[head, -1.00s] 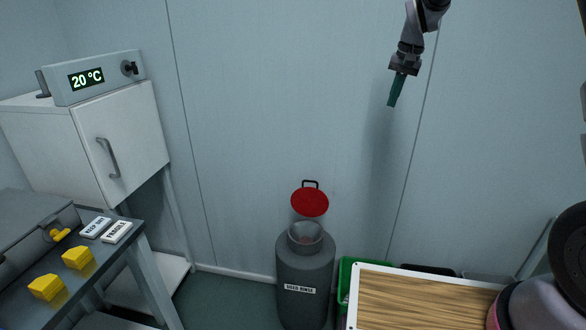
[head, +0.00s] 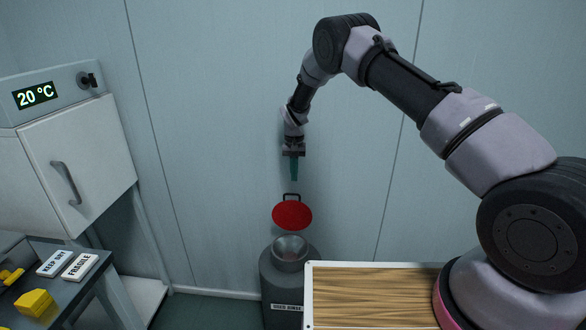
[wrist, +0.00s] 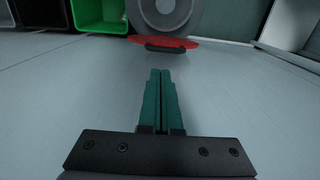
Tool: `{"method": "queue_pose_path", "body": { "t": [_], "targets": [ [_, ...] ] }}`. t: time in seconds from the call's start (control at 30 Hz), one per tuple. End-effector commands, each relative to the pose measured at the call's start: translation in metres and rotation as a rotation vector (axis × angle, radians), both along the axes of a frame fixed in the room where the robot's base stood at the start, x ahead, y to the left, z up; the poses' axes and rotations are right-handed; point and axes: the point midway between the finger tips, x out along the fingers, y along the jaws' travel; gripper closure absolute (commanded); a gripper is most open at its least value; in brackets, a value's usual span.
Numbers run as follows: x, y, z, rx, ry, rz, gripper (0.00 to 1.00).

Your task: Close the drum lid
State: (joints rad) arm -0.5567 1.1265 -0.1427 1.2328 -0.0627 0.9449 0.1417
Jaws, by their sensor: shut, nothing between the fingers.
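The grey drum (head: 283,275) stands on the floor against the back wall, with a label on its front. Its round mouth (head: 290,247) is uncovered. The red lid (head: 292,215) stands raised behind the mouth, with a dark handle at its top edge. My gripper (head: 294,178) is above the lid, pointing down with its green fingers together and empty, apart from the handle in the head view. In the wrist view my gripper (wrist: 160,72) points toward the lid's edge and its dark handle (wrist: 165,48); the drum (wrist: 165,12) shows beyond.
A wood-topped table (head: 375,295) stands to the right of the drum. A white cabinet (head: 75,170) and a bench with yellow blocks (head: 36,302) are at the left. Green (wrist: 97,15) and black bins show beside the drum in the wrist view.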

Motion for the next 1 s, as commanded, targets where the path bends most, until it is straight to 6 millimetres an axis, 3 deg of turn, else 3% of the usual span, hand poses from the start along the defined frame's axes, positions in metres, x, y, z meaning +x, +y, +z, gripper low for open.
{"method": "queue_pose_path", "body": {
  "t": [0.1,0.3,0.77,1.0],
  "targets": [
    [-0.001,0.000,-0.022,0.000,0.002,-0.001,1.00],
    [-0.001,0.000,-0.043,0.000,0.000,-0.001,1.00],
    [-0.001,0.000,-0.048,0.001,-0.002,-0.001,1.00],
    [-0.006,0.010,-0.048,-0.001,-0.042,0.001,1.00]
  ]
}}
